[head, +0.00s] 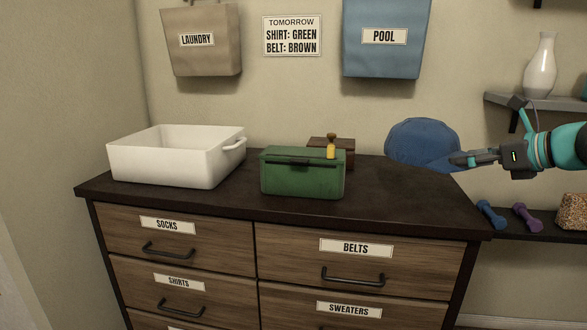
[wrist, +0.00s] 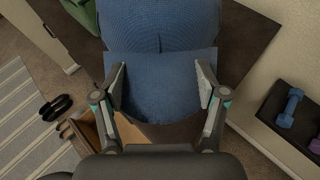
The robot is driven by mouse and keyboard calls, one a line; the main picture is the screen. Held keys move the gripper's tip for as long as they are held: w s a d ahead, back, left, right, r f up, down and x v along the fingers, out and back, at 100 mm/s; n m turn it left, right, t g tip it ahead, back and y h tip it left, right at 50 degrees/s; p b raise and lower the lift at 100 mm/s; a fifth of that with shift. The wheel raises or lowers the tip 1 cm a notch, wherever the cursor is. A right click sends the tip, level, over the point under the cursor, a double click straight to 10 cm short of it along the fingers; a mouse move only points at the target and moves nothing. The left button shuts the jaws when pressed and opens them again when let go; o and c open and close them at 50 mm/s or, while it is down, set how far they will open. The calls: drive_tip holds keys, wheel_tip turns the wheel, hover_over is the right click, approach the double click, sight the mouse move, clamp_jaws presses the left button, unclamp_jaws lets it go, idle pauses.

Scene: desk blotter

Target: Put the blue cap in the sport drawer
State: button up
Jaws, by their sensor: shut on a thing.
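The blue cap (head: 418,140) is held above the right end of the dresser top in the head view, its brim toward my gripper (head: 466,159). In the wrist view the cap (wrist: 160,30) fills the upper middle, and my gripper (wrist: 160,88) is shut on its brim, one finger on each side. The dresser drawers SOCKS (head: 120,226), BELTS (head: 290,247), SHIRTS (head: 135,277) and SWEATERS (head: 285,300) are closed. Lower labels are cut off, and no label reading SPORT shows. A brown wooden edge (wrist: 90,131), perhaps an open drawer, shows beside my left finger in the wrist view.
On the dresser top (head: 225,204) stand a white bin (head: 160,165), a green box (head: 300,180) and a brown box (head: 347,147) with a yellow-bodied item before it. Dumbbells (head: 490,215) lie on a low shelf at right. Dark shoes (wrist: 57,107) lie on the floor.

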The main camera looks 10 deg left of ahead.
drive_tip(key=shift+w, duration=0.2)
hover_over(414, 197)
wheel_tip(414, 197, down, 7)
drive_tip(key=shift+s+f+b, duration=0.1)
drive_tip(key=shift+b, duration=0.25)
drive_tip(key=shift+f+b, duration=0.4)
drive_tip(key=shift+f, duration=1.55)
drive_tip(key=o, duration=1.2)
drive_tip(key=shift+f, duration=0.1)
drive_tip(key=shift+c, duration=0.2)
drive_tip(key=shift+r, duration=0.2)
drive_tip(key=v, duration=1.2)
